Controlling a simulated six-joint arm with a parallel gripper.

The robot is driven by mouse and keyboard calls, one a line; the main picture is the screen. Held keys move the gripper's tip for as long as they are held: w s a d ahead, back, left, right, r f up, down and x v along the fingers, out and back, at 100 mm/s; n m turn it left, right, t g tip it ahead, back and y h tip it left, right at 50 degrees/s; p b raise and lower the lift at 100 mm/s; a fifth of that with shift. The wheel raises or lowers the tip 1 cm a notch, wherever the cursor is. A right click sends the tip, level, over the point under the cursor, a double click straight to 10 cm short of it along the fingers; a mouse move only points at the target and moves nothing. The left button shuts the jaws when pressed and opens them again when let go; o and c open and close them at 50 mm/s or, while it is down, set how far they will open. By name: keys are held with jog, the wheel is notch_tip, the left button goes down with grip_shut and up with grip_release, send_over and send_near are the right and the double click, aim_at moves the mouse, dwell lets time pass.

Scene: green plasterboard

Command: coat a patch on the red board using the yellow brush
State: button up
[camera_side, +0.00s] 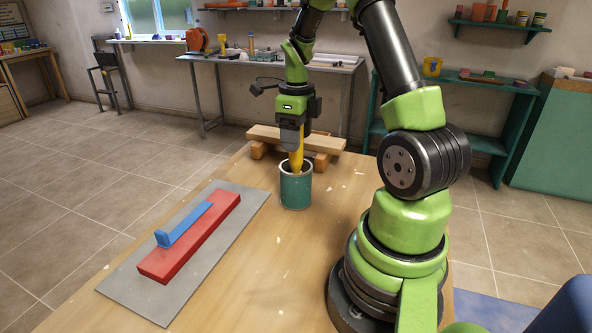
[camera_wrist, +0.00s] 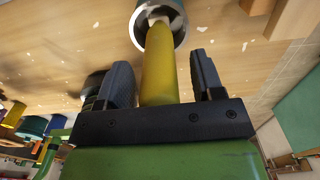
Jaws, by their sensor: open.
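The yellow brush (camera_side: 296,161) stands upright with its lower end in a green can (camera_side: 295,190) on the table. In the wrist view the brush's yellow handle (camera_wrist: 160,68) runs between the two dark fingers of my gripper (camera_wrist: 156,82), with a gap on each side. My gripper (camera_side: 292,140) is open around the upper part of the brush. The brush's lower end is inside the can (camera_wrist: 181,22), where only a pale part shows. The red board (camera_side: 165,262) lies on a grey sheet at the left, with a blue L-shaped piece (camera_side: 185,224) on top of it.
The grey sheet (camera_side: 150,303) covers the table's left side. A wooden rack (camera_side: 322,143) stands at the table's back edge behind the can. The wooden tabletop (camera_side: 262,270) is bare between the sheet and my arm's base.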

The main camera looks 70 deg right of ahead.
jog(key=shift+f, duration=0.1)
jog(key=shift+c, duration=0.3)
grip_shut()
notch_tip(320, 180, up, 10)
jog(key=shift+r, duration=0.1)
dwell(0.3)
jog(key=c, duration=0.8)
grip_release()
jog(key=shift+c, duration=0.8)
